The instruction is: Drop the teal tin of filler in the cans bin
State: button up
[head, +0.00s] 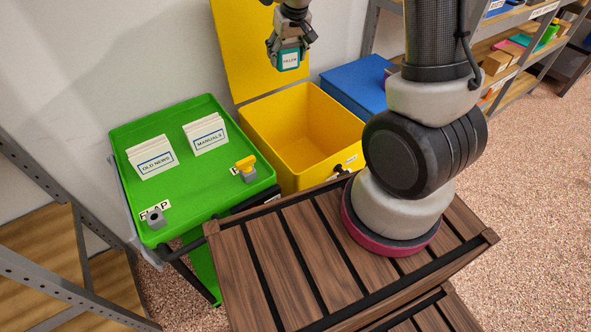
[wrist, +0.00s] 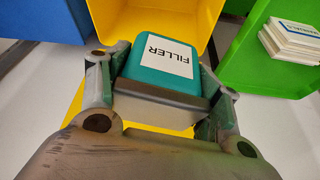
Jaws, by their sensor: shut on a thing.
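The teal tin (head: 289,61) carries a white label reading FILLER. My gripper (head: 288,46) is shut on it and holds it in the air, near the raised yellow lid (head: 243,40) and above the back of the open yellow bin (head: 300,139). In the wrist view the tin (wrist: 150,86) sits between the two fingers, with the yellow bin (wrist: 203,18) beyond it. The inside of the yellow bin looks empty in the head view. A small label is on its front edge, too small to read, so I cannot tell whether it says cans.
A blue bin (head: 352,84) with a flat top stands right of the yellow one. Left is a green tray-like top (head: 190,185) holding OLD NEWS and MANUALS stacks and two small fittings. A slatted wooden surface (head: 290,262) is in front; shelving (head: 515,50) stands right.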

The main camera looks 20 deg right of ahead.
notch_tip(320, 180, down, 12)
jog(key=a+y, duration=0.1)
jog(key=a, duration=0.1)
jog(key=s+d+f+n, duration=0.2)
jog(key=d+f, duration=0.6)
jog(key=f, duration=0.3)
jog(key=shift+d, duration=0.4)
jog(key=shift+f, duration=0.1)
jog(key=o, duration=1.1)
jog(key=shift+o, duration=0.2)
jog(key=a+v, duration=0.1)
jog(key=v, duration=1.1)
jog(key=shift+d, duration=0.45)
